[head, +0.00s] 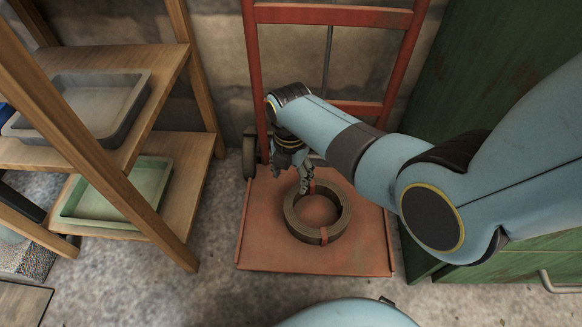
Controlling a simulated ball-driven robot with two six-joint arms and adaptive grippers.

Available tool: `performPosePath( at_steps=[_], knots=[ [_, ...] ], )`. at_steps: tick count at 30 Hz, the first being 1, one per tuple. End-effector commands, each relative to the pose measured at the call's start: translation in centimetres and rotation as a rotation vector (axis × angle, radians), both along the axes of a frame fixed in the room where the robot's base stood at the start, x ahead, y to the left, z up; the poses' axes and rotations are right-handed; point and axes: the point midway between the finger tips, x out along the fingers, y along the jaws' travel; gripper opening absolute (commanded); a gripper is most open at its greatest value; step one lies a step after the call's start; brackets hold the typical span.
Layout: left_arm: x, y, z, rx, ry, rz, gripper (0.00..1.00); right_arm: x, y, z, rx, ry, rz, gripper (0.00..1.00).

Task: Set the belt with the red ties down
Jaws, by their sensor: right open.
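The coiled belt (341,224) is a brown ring with red ties at its near and far sides. It lies flat on the red plate (310,261) at the foot of a red hand truck. My right gripper (304,187) is open, pointing down at the belt's far left edge. Its fingers are close to the rim near the far tie; I cannot tell whether they touch it. My left gripper is not in view.
A wooden shelf with a grey tray (140,98) and a green tray (78,216) stands at the left. The hand truck's red frame (335,16) rises behind the plate. A green cabinet (520,262) stands at the right.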

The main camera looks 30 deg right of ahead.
Motion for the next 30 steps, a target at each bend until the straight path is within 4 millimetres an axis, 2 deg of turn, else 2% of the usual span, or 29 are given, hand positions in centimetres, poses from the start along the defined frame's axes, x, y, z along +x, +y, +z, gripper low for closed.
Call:
performPosePath(
  at_steps=[3, 11, 14, 17, 19, 22, 26, 27, 30],
  knots=[
    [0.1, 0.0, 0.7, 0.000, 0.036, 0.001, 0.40, 0.0, 0.0, 0.7, 0.000, -0.001, 0.000, 0.59],
    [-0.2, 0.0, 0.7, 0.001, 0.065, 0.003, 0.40, -0.1, 0.0, 0.8, 0.001, -0.001, -0.005, 0.59],
    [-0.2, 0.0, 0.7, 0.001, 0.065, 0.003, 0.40, -1.3, -0.5, 0.3, -0.003, -0.019, -0.084, 0.59],
    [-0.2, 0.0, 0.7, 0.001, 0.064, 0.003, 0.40, -4.2, -1.7, -0.1, 0.000, -0.076, -0.303, 0.59],
    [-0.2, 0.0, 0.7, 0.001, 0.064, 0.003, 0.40, -7.1, -2.8, 0.0, 0.015, -0.141, -0.531, 0.59],
    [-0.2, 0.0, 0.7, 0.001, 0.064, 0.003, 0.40, -11.6, -4.2, 1.8, 0.079, -0.245, -0.906, 0.59],
    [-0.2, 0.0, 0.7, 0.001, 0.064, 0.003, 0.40, -16.8, -5.3, 6.4, 0.232, -0.349, -1.364, 0.59],
    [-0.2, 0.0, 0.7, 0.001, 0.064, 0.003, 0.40, -18.1, -5.4, 8.1, 0.288, -0.365, -1.487, 0.59],
    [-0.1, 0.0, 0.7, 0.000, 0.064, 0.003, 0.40, -20.5, -5.3, 12.2, 0.428, -0.382, -1.741, 0.59]
  ],
)
